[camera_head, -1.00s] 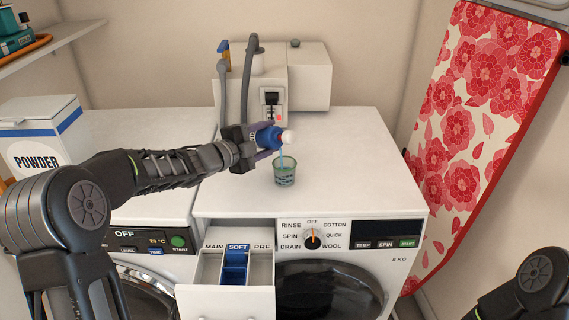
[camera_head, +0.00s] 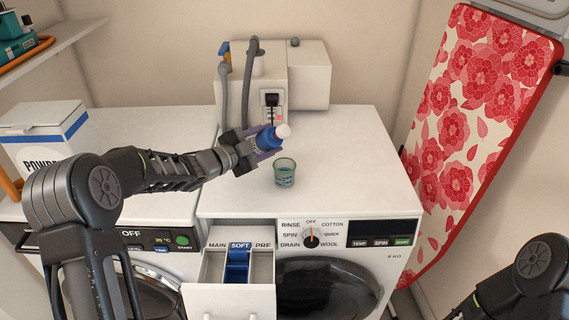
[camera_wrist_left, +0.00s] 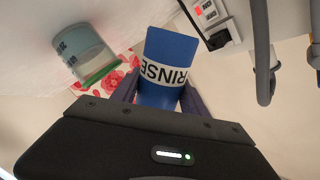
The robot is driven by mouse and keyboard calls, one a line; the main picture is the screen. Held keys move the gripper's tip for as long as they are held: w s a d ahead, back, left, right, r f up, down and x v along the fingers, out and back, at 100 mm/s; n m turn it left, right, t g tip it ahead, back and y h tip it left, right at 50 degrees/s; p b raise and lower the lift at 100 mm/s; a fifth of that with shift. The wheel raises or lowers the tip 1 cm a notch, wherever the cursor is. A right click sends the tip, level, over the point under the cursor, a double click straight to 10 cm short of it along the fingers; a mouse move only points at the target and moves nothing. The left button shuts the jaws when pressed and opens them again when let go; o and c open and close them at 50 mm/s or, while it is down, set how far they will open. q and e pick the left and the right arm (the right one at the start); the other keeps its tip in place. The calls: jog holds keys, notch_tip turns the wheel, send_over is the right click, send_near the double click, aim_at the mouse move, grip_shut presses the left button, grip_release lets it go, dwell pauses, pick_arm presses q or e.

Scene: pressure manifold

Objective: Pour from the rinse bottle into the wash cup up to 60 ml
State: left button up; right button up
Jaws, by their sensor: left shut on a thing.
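The blue rinse bottle (camera_head: 268,139) with a white cap is in my left gripper (camera_head: 259,145), which is shut on it. In the head view the bottle is tilted with its cap pointing up and to the right, above and left of the cup. In the left wrist view its RINSE label (camera_wrist_left: 164,73) shows between the fingers. The wash cup (camera_head: 285,173) is a clear greenish cup standing on the washer top, apart from the bottle. It also shows in the left wrist view (camera_wrist_left: 85,52), with marks on its side. Its liquid level is too small to read. No stream shows now. My right gripper is out of view.
A white unit (camera_head: 309,74) with grey hoses stands behind the cup. An open detergent drawer (camera_head: 229,300) juts out in front. A powder box (camera_head: 45,135) stands at left. The washer top (camera_head: 355,165) right of the cup is clear.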

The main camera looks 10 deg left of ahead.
pick_arm(q)
jog(key=shift+a+f+n+p, duration=0.15)
jog(key=shift+n+p, duration=0.45)
jog(key=shift+n, duration=0.1)
jog(key=a+n+p, duration=0.1)
jog(key=w+a+n+p, duration=0.1)
jog(key=n+p, duration=0.1)
jog(key=a+n+h+p, duration=0.1)
jog(key=shift+w+a+r+n, duration=0.15)
jog(key=shift+w+r+n, duration=0.15)
jog(key=shift+w+n, duration=0.1)
jog(key=shift+a+r+n+p, duration=0.15)
jog(key=shift+a+n+p, duration=0.1)
jog(key=shift+n+p, duration=0.2)
jog(key=shift+w+a+f+n+t, duration=0.1)
jog(key=shift+a+f+n+t, duration=0.15)
jog(key=shift+n+t, duration=0.1)
jog(key=shift+w+a+f+n, duration=0.2)
jog(key=shift+n, duration=0.3)
notch_tip(320, 180, up, 6)
jog(key=p, duration=0.3)
jog(key=shift+r, duration=0.1)
